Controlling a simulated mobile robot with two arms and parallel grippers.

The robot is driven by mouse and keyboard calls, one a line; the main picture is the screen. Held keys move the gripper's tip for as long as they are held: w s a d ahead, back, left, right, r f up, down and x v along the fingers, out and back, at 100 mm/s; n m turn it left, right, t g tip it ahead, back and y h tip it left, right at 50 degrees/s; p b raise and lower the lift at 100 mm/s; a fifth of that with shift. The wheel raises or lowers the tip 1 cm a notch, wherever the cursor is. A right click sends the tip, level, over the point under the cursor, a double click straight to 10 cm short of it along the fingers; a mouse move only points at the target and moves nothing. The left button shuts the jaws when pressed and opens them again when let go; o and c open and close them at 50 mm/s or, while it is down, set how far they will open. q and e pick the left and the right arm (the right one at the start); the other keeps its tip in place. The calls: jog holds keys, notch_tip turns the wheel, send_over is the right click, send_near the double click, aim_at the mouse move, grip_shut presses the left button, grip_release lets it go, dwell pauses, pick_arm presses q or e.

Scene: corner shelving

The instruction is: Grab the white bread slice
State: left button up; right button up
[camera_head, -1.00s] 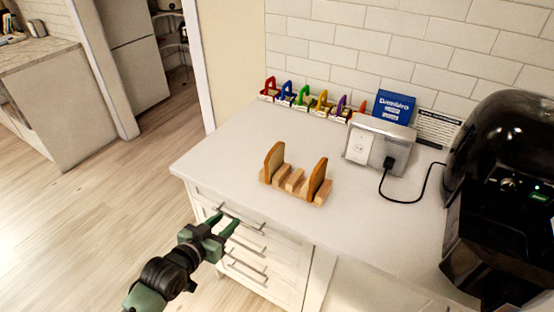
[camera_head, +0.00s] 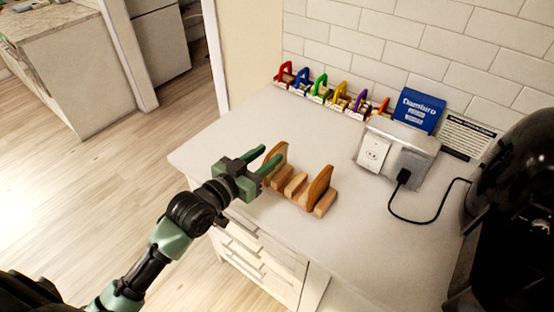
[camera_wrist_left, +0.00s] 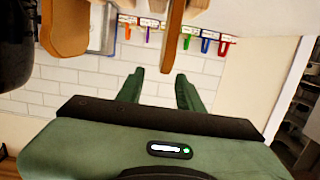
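Two upright bread slices stand apart in a slatted wooden rack (camera_head: 295,186) on the counter. The left slice (camera_head: 280,152) is tan with a brown crust. The right slice (camera_head: 319,187) looks browner; their colours are too close for me to be sure which is the white one. My left gripper (camera_head: 267,159) is open and empty, its fingers right by the left slice. In the left wrist view, that slice (camera_wrist_left: 174,40) appears edge-on just beyond the fingertips, in line with the gap; the other slice (camera_wrist_left: 66,25) is off to the left. My right gripper is out of view.
A grey power box (camera_head: 398,150) with a black cord stands right of the rack. Several coloured clip holders (camera_head: 320,88) and a blue box (camera_head: 419,109) line the tiled wall. A black appliance (camera_head: 515,190) fills the right. The counter left of the holders is clear.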

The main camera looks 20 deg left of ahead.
aim_at(272, 151)
pick_arm(q)
jog(key=x, duration=0.2)
jog(key=p+x, duration=0.1)
jog(key=x, duration=0.1)
jog(key=shift+w+a+f, duration=0.1)
jog(key=shift+a+f, duration=0.1)
jog(key=shift+a, duration=0.1)
jog(key=shift+w+d+f, duration=0.1)
jog(key=shift+w+f, duration=0.05)
jog(key=shift+w, duration=0.2)
jog(key=shift+w+d, duration=0.1)
grip_shut()
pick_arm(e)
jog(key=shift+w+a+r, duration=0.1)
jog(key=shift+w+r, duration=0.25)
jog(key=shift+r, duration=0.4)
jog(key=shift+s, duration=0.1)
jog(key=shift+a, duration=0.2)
